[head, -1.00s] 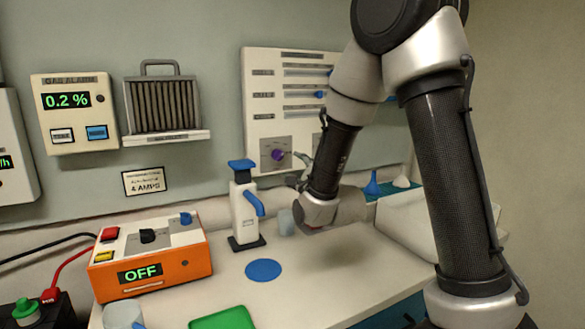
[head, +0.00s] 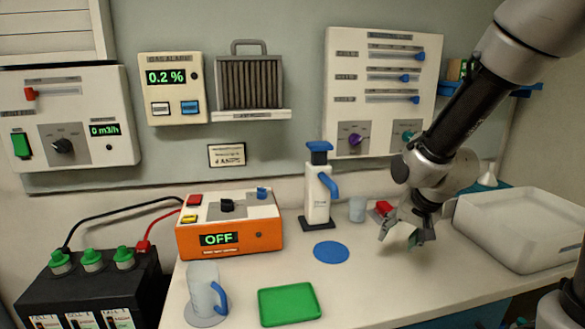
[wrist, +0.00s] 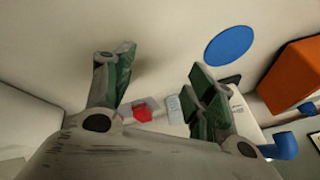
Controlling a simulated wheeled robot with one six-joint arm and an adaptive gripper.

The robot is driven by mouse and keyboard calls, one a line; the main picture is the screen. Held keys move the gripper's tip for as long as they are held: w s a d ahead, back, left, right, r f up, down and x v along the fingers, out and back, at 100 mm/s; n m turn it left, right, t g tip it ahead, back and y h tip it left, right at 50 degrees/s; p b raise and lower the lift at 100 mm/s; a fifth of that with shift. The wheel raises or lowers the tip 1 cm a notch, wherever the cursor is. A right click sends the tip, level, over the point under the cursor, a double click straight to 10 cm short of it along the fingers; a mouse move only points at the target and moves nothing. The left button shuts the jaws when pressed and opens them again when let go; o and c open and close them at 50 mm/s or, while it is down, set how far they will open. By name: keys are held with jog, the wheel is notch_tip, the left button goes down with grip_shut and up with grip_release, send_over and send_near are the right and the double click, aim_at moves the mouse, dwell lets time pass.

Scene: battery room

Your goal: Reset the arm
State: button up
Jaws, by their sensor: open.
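My gripper (head: 407,236) is open and empty in the head view, tilted downward above the right part of the white bench. It is to the right of the blue round mat (head: 331,252). A small red object (head: 383,208) is behind the gripper, near the wall. In the wrist view my two fingers (wrist: 160,85) are spread apart with nothing between them. The red object (wrist: 143,112) shows beyond the palm, and the blue mat (wrist: 230,47) lies off to the right.
A white dispenser with blue top (head: 317,195) and a clear cup (head: 357,209) stand left of the gripper. A white bin (head: 525,230) is to its right. An orange charger reading OFF (head: 265,242), a mug (head: 203,290) and a green tray (head: 290,303) are further left.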

jog(key=s+d+r+n, duration=0.1)
jog(key=s+d+r, duration=0.2)
jog(key=s+r, duration=0.2)
jog(key=s+d+r+n+h, duration=0.1)
jog(key=s+d+r+n, duration=0.1)
jog(key=s+r, duration=0.3)
jog(key=s+d+r+n, duration=0.1)
jog(key=s+d+r, duration=0.3)
jog(key=s, duration=0.6)
jog(key=shift+d+r+n+g, duration=0.3)
jog(key=shift+d+r, duration=0.05)
jog(key=shift+r, duration=0.15)
